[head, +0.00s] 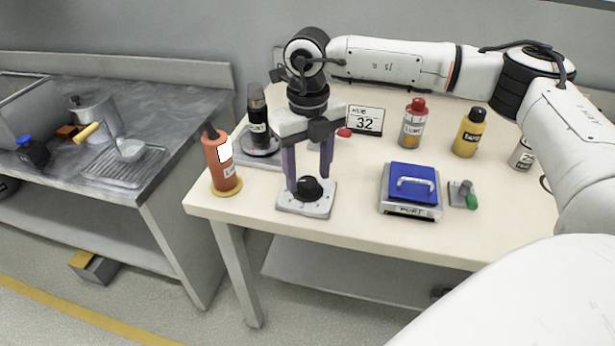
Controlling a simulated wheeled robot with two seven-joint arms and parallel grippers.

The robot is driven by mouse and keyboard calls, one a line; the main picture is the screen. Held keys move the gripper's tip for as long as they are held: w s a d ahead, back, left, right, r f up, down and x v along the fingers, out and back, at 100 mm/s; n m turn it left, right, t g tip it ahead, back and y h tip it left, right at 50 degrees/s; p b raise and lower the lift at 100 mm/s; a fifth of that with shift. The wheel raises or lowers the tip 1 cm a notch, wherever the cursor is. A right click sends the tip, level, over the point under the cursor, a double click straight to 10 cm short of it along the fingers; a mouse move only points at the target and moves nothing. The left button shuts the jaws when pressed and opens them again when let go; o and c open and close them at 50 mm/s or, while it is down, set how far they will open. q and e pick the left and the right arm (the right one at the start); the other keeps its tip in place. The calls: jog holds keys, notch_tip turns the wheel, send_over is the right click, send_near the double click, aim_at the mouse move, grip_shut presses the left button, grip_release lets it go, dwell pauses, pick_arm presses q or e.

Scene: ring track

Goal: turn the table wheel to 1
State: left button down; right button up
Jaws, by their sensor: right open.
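A black round knob (308,188), likely the table wheel, sits on a pale square plate (306,209) near the front left of the cream table. Any numbers on the plate are too small to read, so I cannot tell its setting. My right gripper (309,177) points down over the knob, with its dark purple fingers apart. One finger is left of the knob and one is at its right. I cannot tell whether they touch it. My left gripper is out of view.
An orange bottle (220,162) stands left of the knob. A blue-lidded box (411,187) and a green-tipped lever (465,195) are to the right. A sign (366,120) reading 32, a red-capped bottle (413,124) and a yellow bottle (469,132) stand behind.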

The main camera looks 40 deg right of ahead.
jog(key=shift+f, duration=0.9)
jog(key=c, duration=1)
jog(key=shift+c, duration=0.2)
jog(key=shift+n, duration=0.4)
jog(key=n, duration=0.2)
jog(key=shift+n, duration=0.4)
jog(key=shift+w+r+n, duration=0.1)
jog(key=shift+n, duration=2)
